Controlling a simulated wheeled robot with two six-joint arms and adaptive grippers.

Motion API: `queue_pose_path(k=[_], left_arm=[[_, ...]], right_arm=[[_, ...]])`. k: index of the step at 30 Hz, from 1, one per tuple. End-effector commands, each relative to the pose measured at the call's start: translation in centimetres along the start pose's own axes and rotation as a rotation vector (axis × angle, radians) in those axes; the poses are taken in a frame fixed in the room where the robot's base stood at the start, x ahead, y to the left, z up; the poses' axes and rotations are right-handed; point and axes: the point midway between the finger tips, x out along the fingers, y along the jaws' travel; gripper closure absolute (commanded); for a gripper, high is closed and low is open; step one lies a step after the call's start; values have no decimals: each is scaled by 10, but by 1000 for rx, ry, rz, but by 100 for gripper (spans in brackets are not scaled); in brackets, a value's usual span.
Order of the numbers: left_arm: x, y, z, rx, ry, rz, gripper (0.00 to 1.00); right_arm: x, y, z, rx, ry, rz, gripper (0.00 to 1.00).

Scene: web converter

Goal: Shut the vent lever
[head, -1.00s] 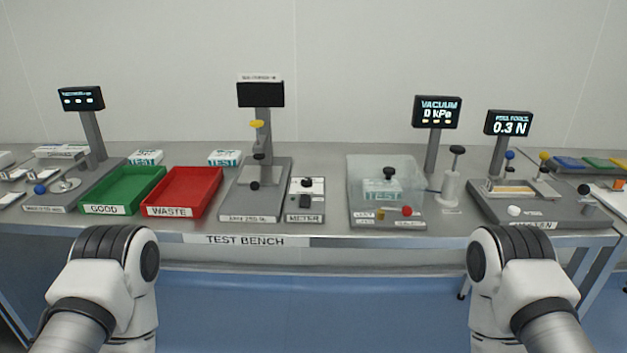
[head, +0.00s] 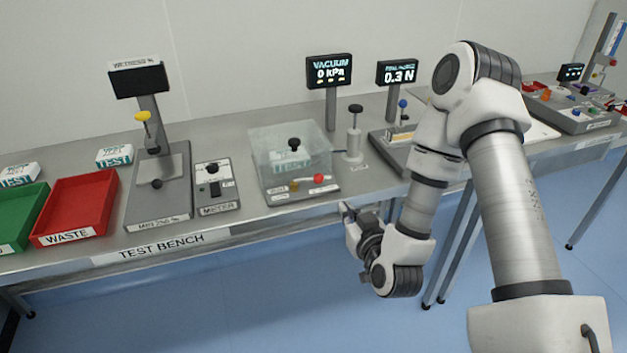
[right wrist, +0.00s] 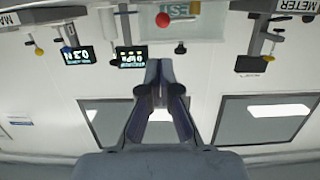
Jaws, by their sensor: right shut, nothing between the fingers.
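The clear vacuum chamber (head: 265,150) stands on a grey base on the bench, with a TEST pack and a black-knobbed part inside. On its front strip are a red ball knob (head: 318,178) and a small brass-yellow part (head: 294,186). The labels are too small to tell which is the vent lever. The red knob also shows in the right wrist view (right wrist: 163,20), upside down. My right gripper (head: 345,207) is shut and empty, in front of the bench edge, right of and nearer than the red knob, apart from it. My left gripper is out of view.
The vacuum display (head: 329,71) reads 0 kPa. A black-topped hand pump (head: 354,135) stands right of the chamber. The meter (head: 214,185) is left of it. A red WASTE tray (head: 75,205) sits further left. Clear floor lies before the bench.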

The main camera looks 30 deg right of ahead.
Motion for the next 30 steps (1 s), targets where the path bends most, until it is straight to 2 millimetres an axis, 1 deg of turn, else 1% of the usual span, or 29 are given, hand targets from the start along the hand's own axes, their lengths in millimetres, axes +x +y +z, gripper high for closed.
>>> queue_pose_path(k=[1,3,4,5,6,15,18,21,23,30], left_arm=[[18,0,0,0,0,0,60],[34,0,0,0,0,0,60],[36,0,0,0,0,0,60],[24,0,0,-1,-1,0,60],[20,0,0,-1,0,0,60],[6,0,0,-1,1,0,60],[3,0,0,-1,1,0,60],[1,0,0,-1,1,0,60],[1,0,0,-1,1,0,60],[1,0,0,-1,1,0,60]], right_arm=[[8,0,9,1,7,0,100],[18,0,11,3,7,-1,100],[22,0,8,2,6,-2,100],[28,0,1,-2,4,-1,100],[37,-1,0,-4,2,-2,100],[101,-1,0,-4,-1,-3,100],[118,-1,1,-2,-1,-2,100],[128,-1,2,-2,-2,-3,100],[131,-1,2,0,-3,-3,100],[132,-1,3,0,-2,-3,100]])
